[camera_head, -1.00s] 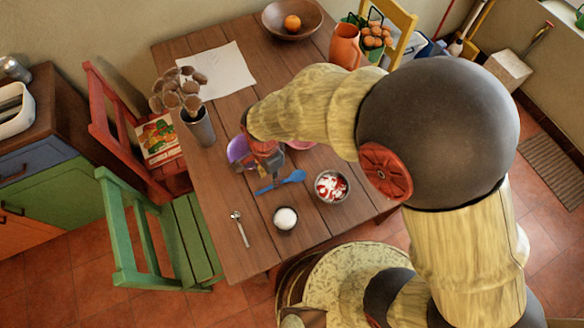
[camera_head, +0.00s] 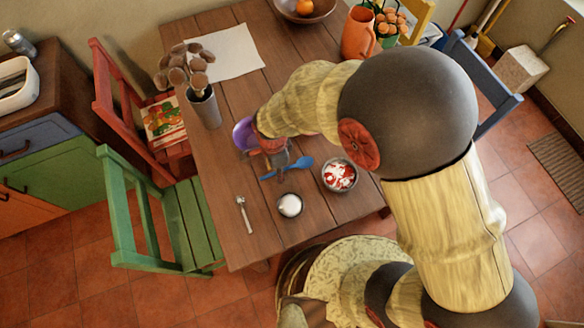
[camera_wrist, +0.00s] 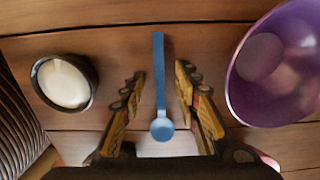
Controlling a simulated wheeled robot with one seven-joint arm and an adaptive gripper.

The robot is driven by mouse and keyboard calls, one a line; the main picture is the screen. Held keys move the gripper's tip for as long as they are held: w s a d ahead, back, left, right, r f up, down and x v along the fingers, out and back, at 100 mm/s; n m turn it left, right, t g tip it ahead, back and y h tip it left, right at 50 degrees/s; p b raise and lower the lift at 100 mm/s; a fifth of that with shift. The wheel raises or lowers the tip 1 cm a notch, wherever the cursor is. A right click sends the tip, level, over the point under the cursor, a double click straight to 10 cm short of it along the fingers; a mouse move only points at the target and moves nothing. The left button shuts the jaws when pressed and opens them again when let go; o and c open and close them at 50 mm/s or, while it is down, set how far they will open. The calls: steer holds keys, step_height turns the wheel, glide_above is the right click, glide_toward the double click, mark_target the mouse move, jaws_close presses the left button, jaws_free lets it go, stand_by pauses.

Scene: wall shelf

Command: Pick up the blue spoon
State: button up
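The blue spoon lies on the wooden table; in the head view its bowl end (camera_head: 304,163) shows right of my gripper (camera_head: 279,164), which covers part of its middle. In the wrist view the spoon (camera_wrist: 160,75) lies lengthwise between the two fingers of my gripper (camera_wrist: 161,85), handle pointing up and bowl end nearer the palm. The fingers are apart, with a gap on both sides of the spoon. Contact between my gripper and the spoon or table cannot be told.
A purple bowl (camera_head: 243,133) stands close left of my gripper. A vase (camera_head: 205,108) stands farther left.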

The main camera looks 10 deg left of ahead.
steer(key=c, duration=0.3)
steer(key=c, duration=0.4)
jaws_close()
